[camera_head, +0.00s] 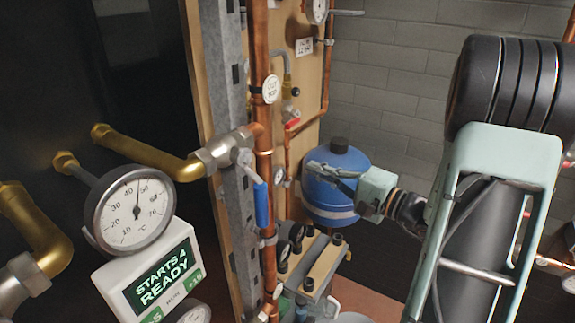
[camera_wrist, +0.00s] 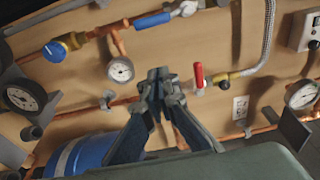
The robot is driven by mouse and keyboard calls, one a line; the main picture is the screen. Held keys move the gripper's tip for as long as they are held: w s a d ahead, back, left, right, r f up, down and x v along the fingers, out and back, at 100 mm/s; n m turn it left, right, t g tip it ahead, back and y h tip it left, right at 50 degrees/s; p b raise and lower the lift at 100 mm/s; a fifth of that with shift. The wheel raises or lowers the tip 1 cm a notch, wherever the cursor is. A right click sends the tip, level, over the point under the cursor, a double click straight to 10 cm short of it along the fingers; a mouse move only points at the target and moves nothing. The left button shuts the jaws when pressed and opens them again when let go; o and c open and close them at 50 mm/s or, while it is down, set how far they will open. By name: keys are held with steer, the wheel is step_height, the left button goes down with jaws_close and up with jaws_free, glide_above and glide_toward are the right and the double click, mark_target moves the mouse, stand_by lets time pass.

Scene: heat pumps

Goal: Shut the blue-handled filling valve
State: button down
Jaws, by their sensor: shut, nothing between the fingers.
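In the head view a blue lever handle (camera_head: 262,205) hangs down beside the upright copper pipe, below a metal valve fitting. In the wrist view a blue lever (camera_wrist: 152,20) lies along a pipe at the top, with a metal valve body at its right end. I cannot tell whether both views show the same handle. My gripper (camera_wrist: 160,75) is shut and empty, its fingertips together below the blue lever and apart from it in the picture. In the head view my gripper (camera_head: 314,167) is in front of the blue vessel, right of the handle.
A red-handled valve (camera_wrist: 198,76) with a braided hose is right of my fingertips. A small gauge (camera_wrist: 120,69) and round blue knob (camera_wrist: 55,51) are to the left. The blue vessel (camera_head: 337,195) stands behind my gripper. A steel post (camera_head: 228,100) and large thermometer (camera_head: 134,208) stand left.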

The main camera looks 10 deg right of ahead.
steer(key=w+a, duration=0.4)
steer(key=a, duration=0.4)
steer(key=shift+w, duration=0.25)
steer(key=shift+a, duration=0.1)
stand_by(0.3)
steer(key=shift+s+a+f+m, duration=0.1)
steer(key=shift+m, duration=0.3)
